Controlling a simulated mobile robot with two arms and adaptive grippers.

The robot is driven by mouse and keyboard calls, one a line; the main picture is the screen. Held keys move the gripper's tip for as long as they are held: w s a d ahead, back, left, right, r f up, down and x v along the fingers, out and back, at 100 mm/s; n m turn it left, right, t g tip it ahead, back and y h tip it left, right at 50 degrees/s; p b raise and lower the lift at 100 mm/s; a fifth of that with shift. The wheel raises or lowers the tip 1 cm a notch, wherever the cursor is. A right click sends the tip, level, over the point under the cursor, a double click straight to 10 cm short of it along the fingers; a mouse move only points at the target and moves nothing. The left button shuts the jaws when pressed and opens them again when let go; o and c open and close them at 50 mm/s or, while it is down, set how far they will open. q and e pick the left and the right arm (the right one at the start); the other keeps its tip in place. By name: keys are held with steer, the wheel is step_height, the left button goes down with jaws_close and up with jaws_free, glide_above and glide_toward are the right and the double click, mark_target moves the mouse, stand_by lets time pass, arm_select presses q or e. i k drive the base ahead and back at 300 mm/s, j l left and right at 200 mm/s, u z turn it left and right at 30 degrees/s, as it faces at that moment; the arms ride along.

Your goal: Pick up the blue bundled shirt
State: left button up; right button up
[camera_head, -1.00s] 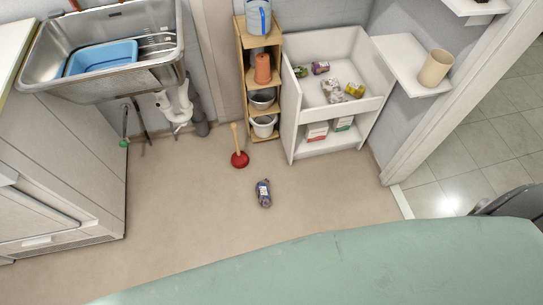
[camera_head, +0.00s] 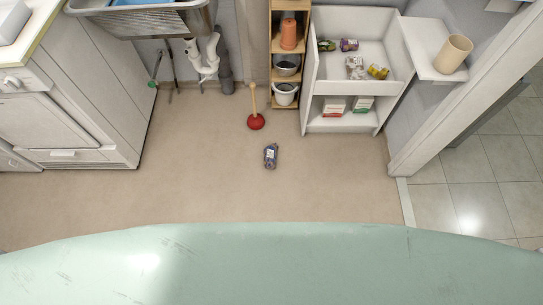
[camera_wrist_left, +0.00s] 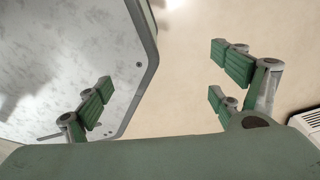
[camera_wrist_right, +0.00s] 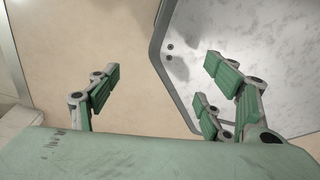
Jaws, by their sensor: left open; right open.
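A small blue-grey bundle (camera_head: 270,156) lies on the bare floor in the middle of the head view. It looks like rolled cloth, but is too small to be sure it is the blue shirt. My left gripper (camera_wrist_left: 165,90) shows in the left wrist view, its green-padded fingers wide apart and nothing between them. My right gripper (camera_wrist_right: 160,92) shows in the right wrist view, also open and empty. Neither gripper shows in the head view, and the bundle shows in neither wrist view.
A red plunger (camera_head: 256,121) stands just behind the bundle. Behind it are a narrow wooden shelf (camera_head: 275,85) and a white cabinet (camera_head: 318,80) holding several small bundles and boxes. A sink (camera_head: 140,24) and white appliance (camera_head: 60,125) are left. Floor around the bundle is clear.

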mark_target(270, 154)
steer(key=i+j+z, duration=0.15)
steer(key=z, duration=0.3)
steer(key=i+j+z, duration=0.1)
steer(key=z, duration=0.4)
steer(key=j+z, duration=0.45)
steer(key=i+l, duration=0.05)
steer(key=l, duration=0.05)
